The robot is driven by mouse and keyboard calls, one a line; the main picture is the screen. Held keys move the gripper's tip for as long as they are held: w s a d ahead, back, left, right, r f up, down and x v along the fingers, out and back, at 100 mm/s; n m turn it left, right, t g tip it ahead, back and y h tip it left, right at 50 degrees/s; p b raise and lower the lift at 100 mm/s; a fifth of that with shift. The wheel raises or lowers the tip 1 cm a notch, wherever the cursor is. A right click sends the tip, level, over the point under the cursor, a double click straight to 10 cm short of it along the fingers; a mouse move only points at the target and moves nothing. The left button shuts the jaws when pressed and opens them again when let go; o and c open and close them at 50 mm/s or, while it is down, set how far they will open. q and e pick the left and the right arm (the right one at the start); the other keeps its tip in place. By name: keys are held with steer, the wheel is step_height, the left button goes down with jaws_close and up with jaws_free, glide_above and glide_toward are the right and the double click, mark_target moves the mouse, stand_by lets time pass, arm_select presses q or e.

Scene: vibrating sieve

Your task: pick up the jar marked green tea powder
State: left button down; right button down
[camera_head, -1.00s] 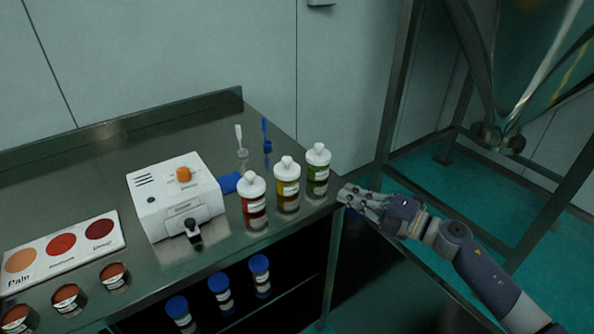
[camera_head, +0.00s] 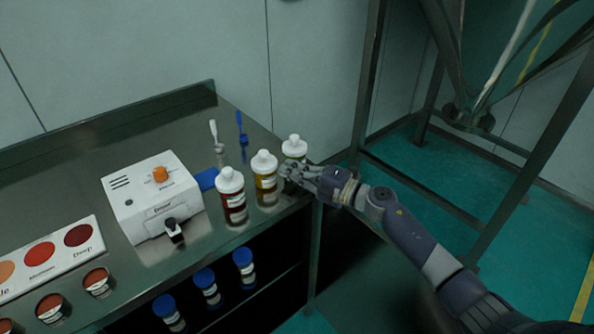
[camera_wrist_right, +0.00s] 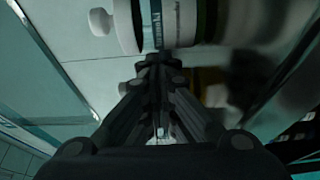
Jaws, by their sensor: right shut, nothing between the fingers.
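The green jar (camera_head: 294,147) with a white lid stands upright on the steel counter near its right edge, the rightmost of three jars. My right gripper (camera_head: 287,171) is at its front right side and hides its lower part. In the right wrist view the jar (camera_wrist_right: 180,20) lies across the top, just beyond the fingertips (camera_wrist_right: 160,62), which are together with nothing between them. I cannot tell whether they touch the jar. Its label is too partial to read. My left gripper is not in view.
A yellow jar (camera_head: 264,178) and a red jar (camera_head: 231,194) stand close to its left. Blue-lidded jars (camera_head: 204,279) stand on the shelf below. Open floor lies right of the counter.

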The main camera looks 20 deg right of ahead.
steer(key=shift+w+d+f+b, duration=0.1)
steer(key=shift+w+d+b, duration=0.2)
steer(key=shift+d, duration=0.3)
steer(key=shift+w+d+r+b, duration=0.15)
steer(key=shift+d+b, duration=0.2)
steer(key=shift+d, duration=0.3)
steer(key=shift+w+d+f+b, duration=0.15)
steer(key=shift+w+d+b, duration=0.15)
steer(key=shift+d, duration=0.3)
steer(key=shift+s, duration=0.1)
steer(key=shift+d, duration=0.1)
